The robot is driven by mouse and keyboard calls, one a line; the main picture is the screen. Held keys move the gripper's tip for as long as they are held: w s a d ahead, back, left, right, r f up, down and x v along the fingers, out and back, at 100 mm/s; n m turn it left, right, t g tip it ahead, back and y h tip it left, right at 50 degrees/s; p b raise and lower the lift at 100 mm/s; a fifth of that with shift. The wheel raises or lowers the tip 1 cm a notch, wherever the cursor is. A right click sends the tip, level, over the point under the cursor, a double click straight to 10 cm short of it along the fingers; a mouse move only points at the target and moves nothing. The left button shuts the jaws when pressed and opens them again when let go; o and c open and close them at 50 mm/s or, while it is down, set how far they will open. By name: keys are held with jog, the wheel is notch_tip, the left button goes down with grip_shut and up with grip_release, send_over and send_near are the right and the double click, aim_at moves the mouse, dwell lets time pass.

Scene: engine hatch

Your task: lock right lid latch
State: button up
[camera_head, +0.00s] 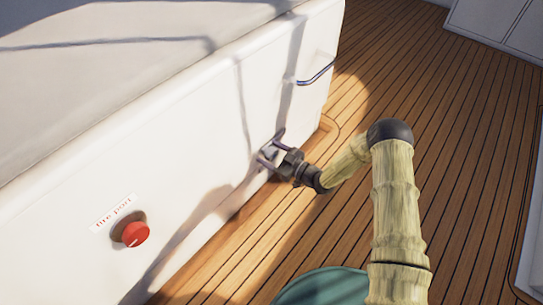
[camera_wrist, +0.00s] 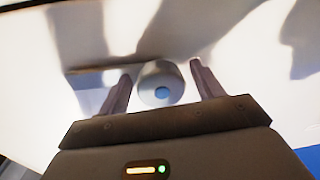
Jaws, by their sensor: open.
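My gripper (camera_head: 270,150) is at the white side wall of the box, low down near its right part. In the wrist view its two fingers (camera_wrist: 160,80) stand apart, with a round grey fitting (camera_wrist: 160,82) with a blue centre between them. This fitting looks like the right lid latch. The fingers are on either side of it, and I cannot tell whether they touch it.
A red knob (camera_head: 135,233) sits on the same wall under a "fire port" label (camera_head: 113,212). The wooden deck (camera_head: 465,150) to the right is clear. A white cabinet (camera_head: 500,25) stands at the far right.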

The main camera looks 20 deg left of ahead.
jog(key=c, duration=1)
jog(key=shift+m, duration=0.5)
jog(key=m+p, duration=0.1)
jog(key=m, duration=0.2)
jog(key=shift+d+m+p, duration=0.1)
jog(key=shift+m+p, duration=0.2)
jog(key=shift+p, duration=0.05)
jog(key=m, duration=0.4)
jog(key=shift+m+p, duration=0.3)
jog(key=shift+p, duration=0.05)
jog(key=m+t, duration=0.1)
jog(key=m, duration=0.3)
jog(key=shift+m, duration=0.4)
jog(key=m, duration=0.4)
jog(key=shift+f+m, duration=0.1)
jog(key=shift+m, duration=0.3)
jog(key=shift+t, duration=0.4)
